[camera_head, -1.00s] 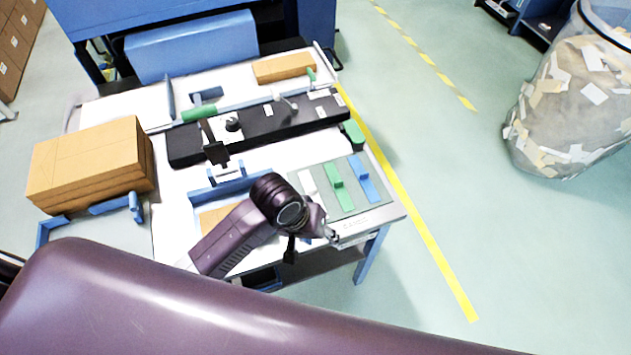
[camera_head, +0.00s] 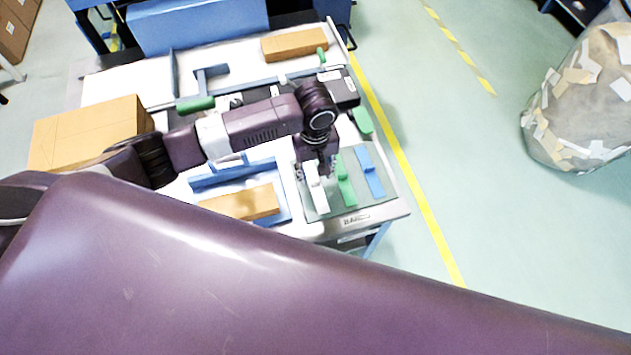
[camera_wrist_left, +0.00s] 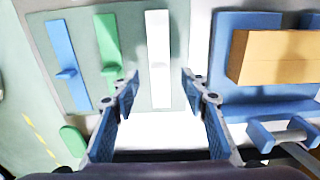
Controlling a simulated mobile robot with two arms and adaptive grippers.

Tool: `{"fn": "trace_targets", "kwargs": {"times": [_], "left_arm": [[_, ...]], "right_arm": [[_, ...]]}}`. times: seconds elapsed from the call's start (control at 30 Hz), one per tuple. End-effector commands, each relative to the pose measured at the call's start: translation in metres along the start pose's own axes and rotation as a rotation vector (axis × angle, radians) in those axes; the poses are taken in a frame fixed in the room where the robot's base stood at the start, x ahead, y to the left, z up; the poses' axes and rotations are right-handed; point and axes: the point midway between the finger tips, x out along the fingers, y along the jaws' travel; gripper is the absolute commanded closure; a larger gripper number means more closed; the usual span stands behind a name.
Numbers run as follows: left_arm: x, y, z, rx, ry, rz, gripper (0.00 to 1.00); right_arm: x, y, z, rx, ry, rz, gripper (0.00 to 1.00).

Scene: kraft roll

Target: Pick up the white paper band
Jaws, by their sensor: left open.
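The white paper band (camera_head: 316,193) is a narrow strip lying on a grey-green mat (camera_head: 348,199), left of a green band (camera_head: 345,181) and a blue band (camera_head: 370,175). My left gripper (camera_head: 319,165) is over the far end of the white band in the head view. In the left wrist view the white band (camera_wrist_left: 158,60) stands out with its raised tab between the two open fingers of my left gripper (camera_wrist_left: 160,78). The fingers show apart from it on both sides, and nothing is held. My right gripper is not in view.
A blue holder with a kraft block (camera_head: 243,202) is left of the mat. A large kraft stack (camera_head: 88,132) stands at the table's left. A green-handled black device is behind my arm. A scrap bag (camera_head: 585,100) stands on the floor at right.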

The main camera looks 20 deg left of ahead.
Motion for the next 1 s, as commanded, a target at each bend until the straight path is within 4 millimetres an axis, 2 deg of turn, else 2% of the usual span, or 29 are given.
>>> {"fn": "trace_targets", "kwargs": {"times": [0.1,0.23,0.53,0.8,1.0], "left_arm": [[0.014,-0.001,-0.001,0.0,-0.001,-0.004,0.59],[0.031,0.0,-0.001,0.001,0.0,-0.001,0.59],[0.037,0.0,-0.001,0.003,0.001,0.001,0.59],[0.037,0.0,-0.001,0.002,0.001,0.0,0.88],[0.037,0.0,-0.001,0.002,0.001,0.0,0.9]], "right_arm": [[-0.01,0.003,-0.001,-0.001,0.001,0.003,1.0],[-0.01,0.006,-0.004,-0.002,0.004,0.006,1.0],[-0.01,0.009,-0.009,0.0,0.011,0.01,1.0],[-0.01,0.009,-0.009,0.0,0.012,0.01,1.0],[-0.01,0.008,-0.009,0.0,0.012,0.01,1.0]]}}
